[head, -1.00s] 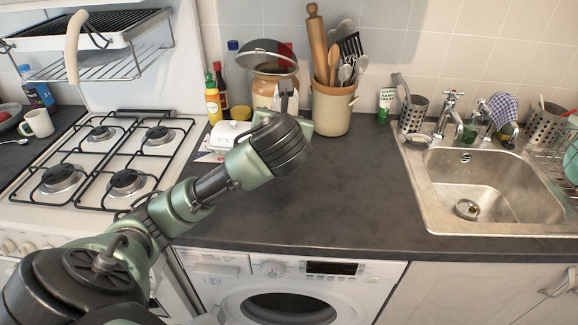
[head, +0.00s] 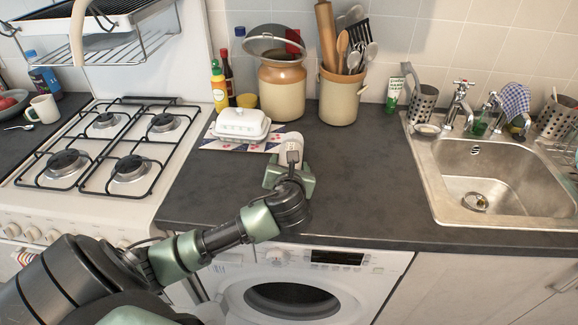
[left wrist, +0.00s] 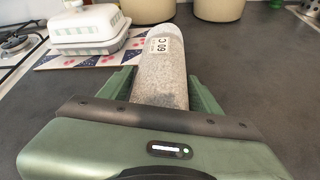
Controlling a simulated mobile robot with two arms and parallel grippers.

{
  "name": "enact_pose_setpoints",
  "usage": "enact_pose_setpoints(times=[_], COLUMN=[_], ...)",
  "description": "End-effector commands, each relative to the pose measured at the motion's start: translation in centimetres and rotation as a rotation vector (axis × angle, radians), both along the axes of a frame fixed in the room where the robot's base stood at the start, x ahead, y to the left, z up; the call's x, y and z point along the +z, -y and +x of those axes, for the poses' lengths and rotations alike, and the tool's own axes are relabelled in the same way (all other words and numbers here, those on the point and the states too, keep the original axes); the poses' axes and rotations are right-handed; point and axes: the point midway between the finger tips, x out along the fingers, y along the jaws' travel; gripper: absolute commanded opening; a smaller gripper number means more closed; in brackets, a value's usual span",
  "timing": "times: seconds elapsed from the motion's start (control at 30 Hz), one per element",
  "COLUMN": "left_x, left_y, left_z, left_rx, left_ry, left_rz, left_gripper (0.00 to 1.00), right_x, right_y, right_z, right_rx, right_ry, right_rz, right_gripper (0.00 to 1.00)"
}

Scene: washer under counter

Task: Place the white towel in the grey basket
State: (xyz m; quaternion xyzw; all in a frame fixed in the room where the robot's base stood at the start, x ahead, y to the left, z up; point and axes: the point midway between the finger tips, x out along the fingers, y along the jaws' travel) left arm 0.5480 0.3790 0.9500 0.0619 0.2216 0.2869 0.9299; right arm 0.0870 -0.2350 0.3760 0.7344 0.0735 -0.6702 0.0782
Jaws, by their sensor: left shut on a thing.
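A pale, speckled, rolled cloth-like thing with a "60 C" label, which looks like the white towel (left wrist: 160,80), is between the fingers of my left gripper (left wrist: 160,95). In the head view, the towel (head: 291,145) points away from me over the dark counter, and my left gripper (head: 289,177) is shut around its near end. I cannot tell for sure whether the towel touches the counter. The grey basket is not in view. My right gripper is not in view.
A white butter dish (head: 241,124) stands on a patterned mat (head: 211,142) left of the towel. Behind are jars, bottles and a utensil crock (head: 338,100). The hob (head: 110,150) is left, the sink (head: 500,180) right. A washer (head: 295,290) sits below. The counter's right middle is clear.

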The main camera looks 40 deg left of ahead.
Motion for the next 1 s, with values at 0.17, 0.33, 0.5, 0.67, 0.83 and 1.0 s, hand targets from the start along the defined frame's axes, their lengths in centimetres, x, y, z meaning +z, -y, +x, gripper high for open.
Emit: enact_pose_setpoints(times=[0.17,0.33,0.5,0.67,0.83,1.0], left_x=[-0.1,-0.2,-0.4,-0.4,-0.1,0.8], left_y=[0.0,0.0,0.0,0.0,0.0,1.4], left_z=[0.1,0.1,0.0,0.0,0.1,-1.7], left_rx=[0.000,0.000,0.000,0.000,0.000,-0.004], left_ry=[0.005,0.004,0.003,0.003,0.004,0.003], left_rz=[0.001,0.001,0.000,0.000,-0.001,-0.001], left_gripper=[0.11,0.11,0.85,0.85,0.85,0.85], right_x=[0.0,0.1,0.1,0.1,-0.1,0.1], right_y=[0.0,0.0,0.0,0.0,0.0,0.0], right_z=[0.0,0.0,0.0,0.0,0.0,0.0], right_rx=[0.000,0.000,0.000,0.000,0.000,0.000], right_ry=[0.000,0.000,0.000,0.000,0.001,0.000], right_rz=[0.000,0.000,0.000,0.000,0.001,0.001], right_gripper=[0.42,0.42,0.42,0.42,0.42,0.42])
